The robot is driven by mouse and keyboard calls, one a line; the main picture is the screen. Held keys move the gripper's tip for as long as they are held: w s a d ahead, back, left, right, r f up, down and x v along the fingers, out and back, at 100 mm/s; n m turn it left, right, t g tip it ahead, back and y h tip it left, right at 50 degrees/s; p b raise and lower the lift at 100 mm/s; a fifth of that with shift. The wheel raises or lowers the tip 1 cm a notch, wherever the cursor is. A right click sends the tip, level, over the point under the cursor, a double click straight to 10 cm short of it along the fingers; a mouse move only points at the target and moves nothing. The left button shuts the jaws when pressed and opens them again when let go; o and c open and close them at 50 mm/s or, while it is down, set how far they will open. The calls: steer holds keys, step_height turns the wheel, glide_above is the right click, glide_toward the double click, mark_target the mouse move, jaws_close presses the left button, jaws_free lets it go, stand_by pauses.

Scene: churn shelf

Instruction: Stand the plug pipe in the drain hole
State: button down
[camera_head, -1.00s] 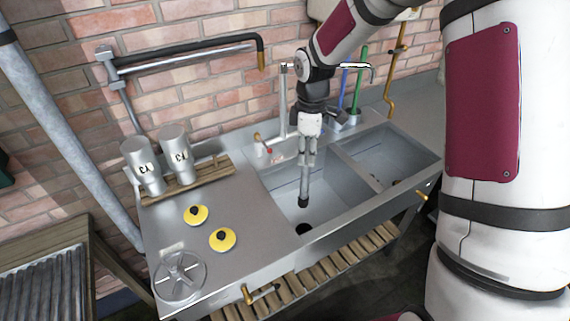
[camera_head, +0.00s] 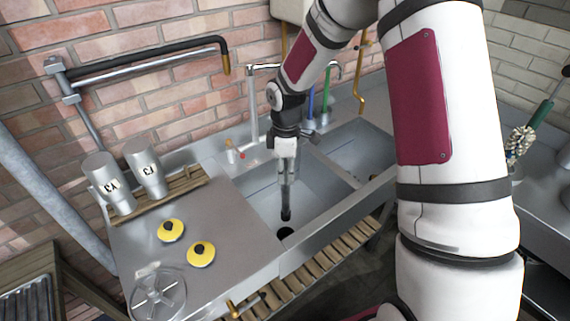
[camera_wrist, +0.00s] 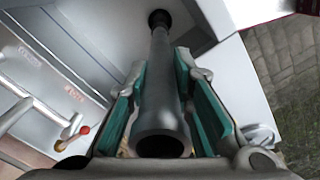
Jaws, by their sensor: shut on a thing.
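The plug pipe is a grey tube with a black lower end. In the head view the pipe (camera_head: 286,203) hangs upright below my gripper (camera_head: 287,178), over the left basin. In the wrist view the pipe (camera_wrist: 160,100) runs between the green-lined fingers of my gripper (camera_wrist: 165,95), which is shut on it. The drain hole (camera_head: 285,232) is a dark round opening in the left basin floor, just below the pipe's black end in the head view. A small gap shows between them.
The left basin (camera_head: 315,190) has walls around the pipe, with a divider (camera_head: 335,172) to its right. A tap (camera_head: 253,105) stands behind. Yellow discs (camera_head: 201,254), a wheel (camera_head: 158,296) and two labelled canisters (camera_head: 145,168) are on the left counter.

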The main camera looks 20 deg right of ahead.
mark_target(286, 205)
steer(key=shift+f+b, duration=1.5)
steer(key=shift+f, duration=3.4)
steer(key=shift+f+b, duration=0.95)
steer(key=shift+f, duration=1.8)
steer(key=c, duration=1.3)
jaws_free()
steer(key=shift+c, duration=0.2)
